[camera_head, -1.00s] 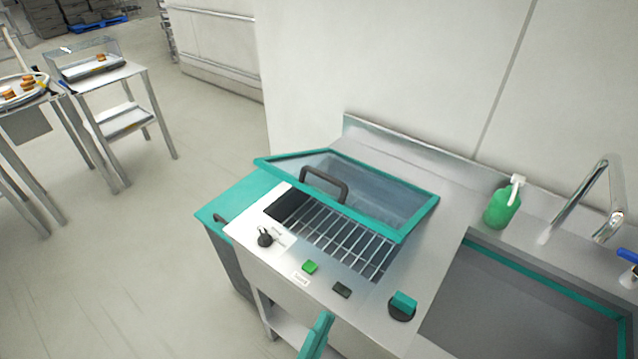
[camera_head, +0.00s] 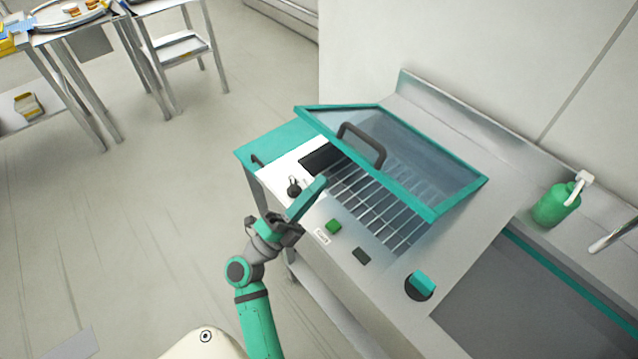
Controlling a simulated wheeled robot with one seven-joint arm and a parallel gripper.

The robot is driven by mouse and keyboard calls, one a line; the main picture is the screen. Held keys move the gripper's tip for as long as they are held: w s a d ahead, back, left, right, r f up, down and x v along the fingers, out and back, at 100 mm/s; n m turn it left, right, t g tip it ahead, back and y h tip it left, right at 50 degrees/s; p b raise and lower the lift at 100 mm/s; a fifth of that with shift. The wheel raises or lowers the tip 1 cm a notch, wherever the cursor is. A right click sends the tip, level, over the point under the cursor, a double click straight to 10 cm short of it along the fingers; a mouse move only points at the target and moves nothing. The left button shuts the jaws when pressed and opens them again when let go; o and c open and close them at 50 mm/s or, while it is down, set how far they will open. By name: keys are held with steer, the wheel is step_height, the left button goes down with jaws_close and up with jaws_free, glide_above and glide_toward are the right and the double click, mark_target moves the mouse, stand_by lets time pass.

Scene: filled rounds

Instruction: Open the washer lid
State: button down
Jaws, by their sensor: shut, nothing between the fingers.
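The washer lid (camera_head: 462,172) is a clear pane in a teal frame with a dark arched handle (camera_head: 362,146). It stands tilted, its front edge raised above the washer's wire rack (camera_head: 385,208). My gripper (camera_head: 321,182) has teal fingers, shut with nothing between them. It hangs over the washer's front panel, near the black knob, in front of and below the lid handle. It looks apart from the handle. The lid's hinge side is at the back, by the wall.
The front panel carries a black knob (camera_head: 293,187), a green button (camera_head: 333,226), a dark button (camera_head: 361,256) and a teal dial (camera_head: 421,285). A green soap bottle (camera_head: 556,205) stands by the sink at right. Steel tables stand back left. The floor at left is clear.

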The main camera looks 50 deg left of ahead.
mark_target(349, 150)
steer(key=x, duration=1.1)
